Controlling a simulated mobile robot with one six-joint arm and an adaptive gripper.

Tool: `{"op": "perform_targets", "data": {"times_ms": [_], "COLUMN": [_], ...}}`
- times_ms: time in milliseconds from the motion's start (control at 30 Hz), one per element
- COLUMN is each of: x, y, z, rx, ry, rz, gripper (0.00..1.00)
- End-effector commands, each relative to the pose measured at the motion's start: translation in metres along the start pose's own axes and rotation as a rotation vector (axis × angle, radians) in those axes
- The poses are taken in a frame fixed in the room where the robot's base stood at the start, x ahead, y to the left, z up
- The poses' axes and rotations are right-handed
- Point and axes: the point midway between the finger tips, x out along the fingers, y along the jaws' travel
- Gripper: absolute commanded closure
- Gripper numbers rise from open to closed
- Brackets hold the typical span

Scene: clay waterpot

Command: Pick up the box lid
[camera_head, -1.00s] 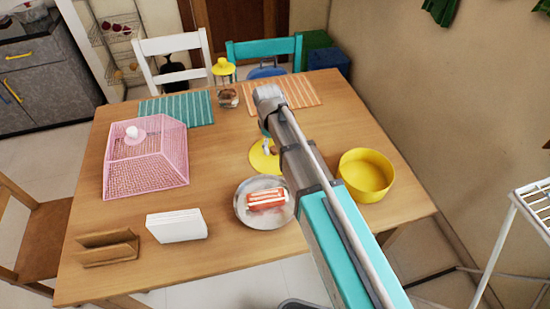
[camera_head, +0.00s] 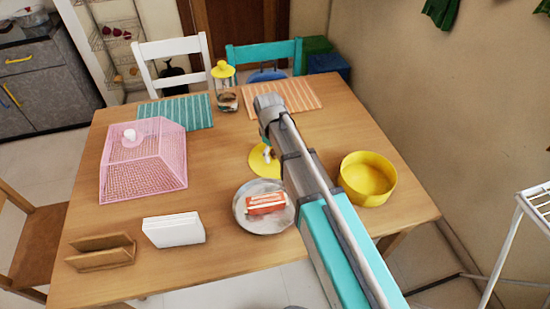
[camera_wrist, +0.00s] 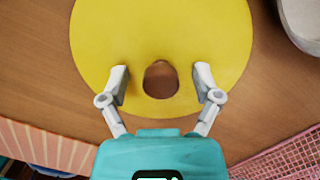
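The box lid is a round yellow disc (camera_head: 256,162) lying flat on the table, partly hidden by my arm in the head view. My gripper (camera_wrist: 162,70) is open over the lid, one finger on each side of the brown oval, with gaps on both sides. Whether the fingertips touch the lid cannot be told. The yellow round box (camera_head: 367,178) stands open at the table's right side.
A metal plate (camera_head: 249,222) with a striped item is just in front of the lid. A pink mesh cover (camera_head: 145,165), a white napkin stack (camera_head: 173,230) and a wooden holder (camera_head: 100,252) stand to the left. A jar (camera_head: 227,98) and placemats (camera_head: 280,97) lie behind.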

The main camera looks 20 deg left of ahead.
Motion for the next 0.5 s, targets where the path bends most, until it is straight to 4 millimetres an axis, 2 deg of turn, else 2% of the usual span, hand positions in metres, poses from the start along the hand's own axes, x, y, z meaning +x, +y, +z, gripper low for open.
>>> {"op": "perform_targets", "data": {"times_ms": [33,67,400,500], "x": [0.0,0.0,0.0001,0.0001], "y": [0.0001,0.0001,0.0003,0.0003], "z": [0.0,0.0,0.0002,0.0001], "rx": [0.0,0.0,0.0,0.0], "ry": [0.0,0.0,0.0,0.0], "rz": [0.0,0.0,0.0,0.0], "gripper": [0.29,0.35,0.98,1.0]}}
